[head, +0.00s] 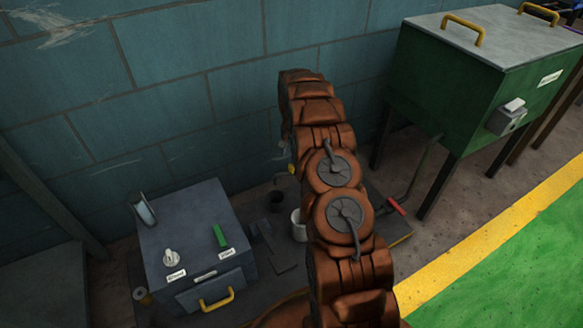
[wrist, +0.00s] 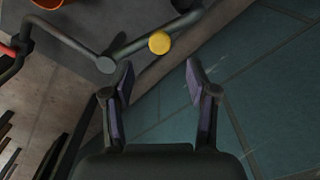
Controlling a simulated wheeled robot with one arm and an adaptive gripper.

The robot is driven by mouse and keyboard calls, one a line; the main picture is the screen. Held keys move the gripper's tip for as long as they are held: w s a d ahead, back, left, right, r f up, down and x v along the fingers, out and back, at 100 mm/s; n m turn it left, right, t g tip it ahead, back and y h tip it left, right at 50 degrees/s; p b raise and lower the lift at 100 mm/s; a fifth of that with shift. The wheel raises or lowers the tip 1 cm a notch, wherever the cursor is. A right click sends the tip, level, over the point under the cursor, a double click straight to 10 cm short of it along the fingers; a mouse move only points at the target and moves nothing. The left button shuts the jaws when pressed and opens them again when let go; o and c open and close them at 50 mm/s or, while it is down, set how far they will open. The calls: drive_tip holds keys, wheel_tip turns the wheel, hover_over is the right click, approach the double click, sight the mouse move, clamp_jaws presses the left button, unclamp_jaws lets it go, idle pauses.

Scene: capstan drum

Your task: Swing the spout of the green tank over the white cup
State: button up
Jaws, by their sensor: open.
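The green tank (head: 450,85) stands on dark legs at the upper right in the head view. A grey pipe (head: 421,170) runs down from it to a red handle (head: 396,206); beyond that my arm hides it. In the wrist view the grey spout pipe (wrist: 75,40) bends at a round joint and runs up right, with a yellow knob (wrist: 159,43) beside it. The white cup (head: 299,226) stands low, partly behind my arm. My gripper (wrist: 160,78) is open and empty, the knob just beyond its fingertips and apart from them. In the head view my arm mostly hides my gripper.
A grey box (head: 190,235) with a knob, green switch and yellow handle stands at the left. A block wall (head: 180,90) closes the back. Green floor (head: 520,270) beyond a yellow stripe is clear.

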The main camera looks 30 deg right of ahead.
sight(292, 165)
wheel_tip(292, 165, down, 7)
drive_tip(key=shift+f+b, duration=0.15)
drive_tip(key=shift+b, duration=0.75)
drive_tip(key=shift+c, duration=0.3)
clamp_jaws()
